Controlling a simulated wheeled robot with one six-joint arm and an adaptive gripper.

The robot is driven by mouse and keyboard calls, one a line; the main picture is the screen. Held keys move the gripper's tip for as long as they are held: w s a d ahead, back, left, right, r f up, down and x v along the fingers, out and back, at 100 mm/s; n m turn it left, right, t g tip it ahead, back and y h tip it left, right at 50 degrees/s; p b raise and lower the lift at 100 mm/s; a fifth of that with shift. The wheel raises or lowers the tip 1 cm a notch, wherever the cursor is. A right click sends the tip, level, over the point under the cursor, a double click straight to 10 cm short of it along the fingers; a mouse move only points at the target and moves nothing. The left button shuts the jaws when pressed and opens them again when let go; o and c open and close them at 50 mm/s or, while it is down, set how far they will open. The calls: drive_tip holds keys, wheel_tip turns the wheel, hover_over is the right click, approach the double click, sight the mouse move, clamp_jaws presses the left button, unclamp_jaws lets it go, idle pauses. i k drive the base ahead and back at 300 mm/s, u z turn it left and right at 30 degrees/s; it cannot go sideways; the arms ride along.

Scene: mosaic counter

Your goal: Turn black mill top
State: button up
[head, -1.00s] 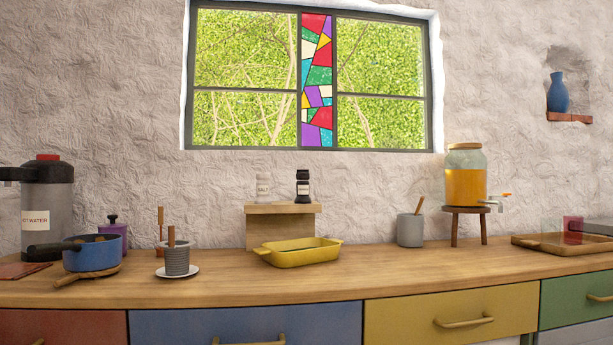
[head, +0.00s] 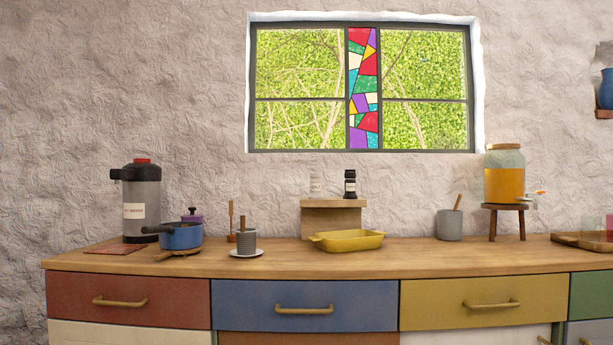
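The black mill (head: 350,184) stands upright on a small wooden shelf (head: 332,204) at the back of the counter, below the window. It has a white label and a dark top. A pale salt shaker (head: 316,186) stands just left of it on the same shelf. My gripper is not in the head view, so I cannot see whether it is open or shut.
A yellow baking dish (head: 346,243) sits in front of the shelf. Left are a grey striped pot (head: 243,243), a blue saucepan (head: 181,237) and a hot-water urn (head: 141,205). Right are a grey crock (head: 449,226) and a juice dispenser (head: 504,175). Drawers line the counter front.

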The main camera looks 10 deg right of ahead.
sight(349, 174)
drive_tip(key=u, duration=0.5)
drive_tip(key=i, duration=0.75)
drive_tip(key=u, duration=0.3)
